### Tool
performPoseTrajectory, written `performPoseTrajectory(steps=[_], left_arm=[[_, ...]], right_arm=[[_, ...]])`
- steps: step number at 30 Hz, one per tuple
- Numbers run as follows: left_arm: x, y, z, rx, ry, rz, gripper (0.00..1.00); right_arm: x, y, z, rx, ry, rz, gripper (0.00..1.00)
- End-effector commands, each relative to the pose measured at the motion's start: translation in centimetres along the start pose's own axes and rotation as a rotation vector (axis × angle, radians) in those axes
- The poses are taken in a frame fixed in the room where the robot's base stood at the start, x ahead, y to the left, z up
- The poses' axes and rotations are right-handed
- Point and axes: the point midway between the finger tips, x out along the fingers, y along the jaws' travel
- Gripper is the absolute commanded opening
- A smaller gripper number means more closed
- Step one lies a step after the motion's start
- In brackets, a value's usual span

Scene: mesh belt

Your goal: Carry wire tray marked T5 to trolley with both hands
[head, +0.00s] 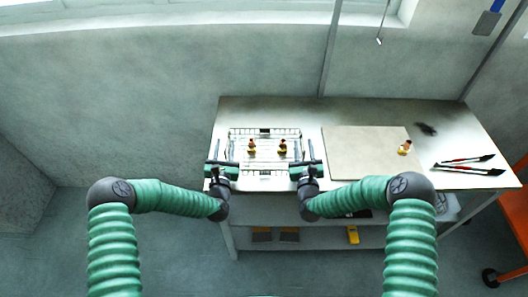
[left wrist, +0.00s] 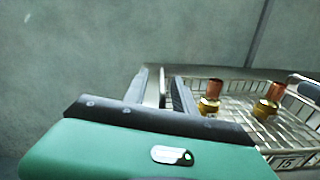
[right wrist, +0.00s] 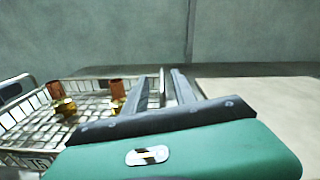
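The wire tray (head: 264,176) sits on the left part of the bench, with two brass-coloured fittings with reddish tops (head: 252,146) (head: 283,147) standing in it. A small tag on its near rim shows in the left wrist view (left wrist: 287,162); it looks like T5. My left gripper (head: 224,150) is at the tray's left end and my right gripper (head: 304,150) at its right end. Each has its fingers apart, seemingly on either side of the end handle. The grip on each handle is partly hidden. An orange frame (head: 515,210) with a caster, possibly the trolley, is cut off at the right edge.
A beige board (head: 365,150) lies right of the tray, with another fitting (head: 404,147) at its right side. Red-and-black tongs (head: 465,160) and a dark object (head: 427,128) lie further right. The bench (head: 460,125) backs onto a wall. A lower shelf holds a yellow item (head: 353,235).

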Motion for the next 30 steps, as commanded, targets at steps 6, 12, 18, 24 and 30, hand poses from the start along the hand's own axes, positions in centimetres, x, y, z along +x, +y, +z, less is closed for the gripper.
performPoseTrajectory(steps=[6, 12, 18, 24, 30], left_arm=[[-0.02, 0.01, -0.03, -0.001, 0.000, -0.001, 0.31], [-0.02, 0.01, -0.04, -0.001, 0.000, -0.001, 0.05], [-0.03, 0.06, -0.08, 0.000, 0.001, 0.000, 0.00], [-0.04, 0.09, -0.11, 0.000, 0.002, 0.001, 0.00], [-0.05, 0.11, -0.14, 0.001, 0.002, 0.001, 0.00]], right_arm=[[-0.01, 0.03, -0.01, -0.001, 0.000, 0.000, 0.31], [-0.01, 0.04, -0.02, -0.001, 0.000, 0.000, 0.05], [-0.01, -0.01, 0.00, -0.002, 0.000, -0.001, 0.00], [0.00, -0.07, 0.01, -0.002, -0.001, -0.002, 0.00], [0.01, -0.14, 0.02, -0.003, -0.001, -0.004, 0.00]])
